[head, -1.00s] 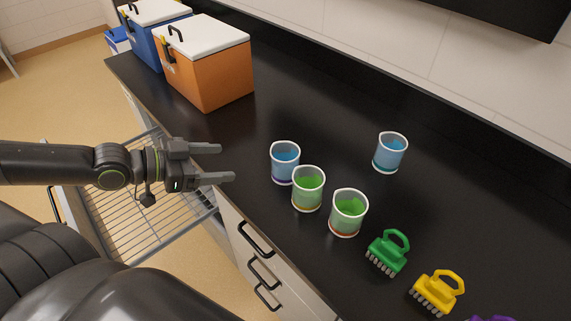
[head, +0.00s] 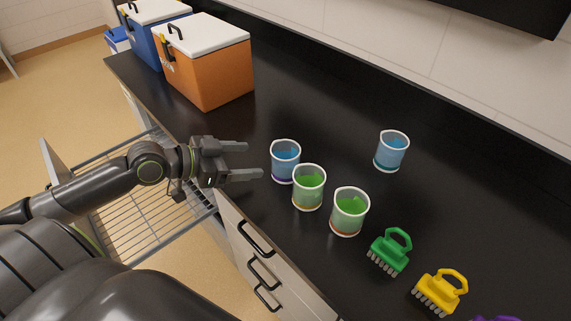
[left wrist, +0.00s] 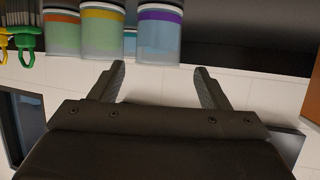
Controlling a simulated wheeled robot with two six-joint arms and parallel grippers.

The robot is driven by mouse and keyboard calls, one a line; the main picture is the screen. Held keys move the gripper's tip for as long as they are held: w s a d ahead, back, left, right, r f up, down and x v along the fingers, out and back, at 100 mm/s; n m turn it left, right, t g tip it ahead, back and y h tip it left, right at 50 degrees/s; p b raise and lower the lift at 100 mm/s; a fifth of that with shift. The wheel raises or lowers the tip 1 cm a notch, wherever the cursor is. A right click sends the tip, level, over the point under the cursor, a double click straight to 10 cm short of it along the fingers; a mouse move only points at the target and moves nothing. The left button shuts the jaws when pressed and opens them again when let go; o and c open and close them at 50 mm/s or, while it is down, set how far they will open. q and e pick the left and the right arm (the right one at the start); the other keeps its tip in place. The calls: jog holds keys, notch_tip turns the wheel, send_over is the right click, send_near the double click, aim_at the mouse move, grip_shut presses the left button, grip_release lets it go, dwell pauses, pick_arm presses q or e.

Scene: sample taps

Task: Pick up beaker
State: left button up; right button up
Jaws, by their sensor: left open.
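My left gripper (head: 248,160) is open and empty over the counter's front edge, with its fingers pointing right. A beaker of blue liquid with a purple band (head: 285,162) stands just beyond the fingertips, apart from them. A green-filled beaker with a yellowish band (head: 308,188) and another with an orange band (head: 348,212) stand to its right, nearer me. A second blue beaker with a teal band (head: 390,152) stands farther back. In the left wrist view the purple-banded beaker (left wrist: 158,36) shows ahead, between the fingers (left wrist: 160,82). My right gripper is not in view.
A green brush (head: 390,252) and a yellow brush (head: 440,291) lie on the black counter (head: 290,95) at the lower right. An orange cooler (head: 208,70) and a blue cooler (head: 157,40) stand at the back left. An open wire rack (head: 140,225) lies below the counter.

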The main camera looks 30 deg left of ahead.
aim_at(286, 163)
pick_arm(q)
jog(key=shift+x, duration=2.8)
jog(key=shift+p+x, duration=0.8)
jog(key=shift+x, duration=1.4)
jog(key=shift+w+d+f, duration=0.2)
jog(key=shift+w+d, duration=0.1)
jog(key=shift+d, duration=0.05)
jog(key=c, duration=0.7)
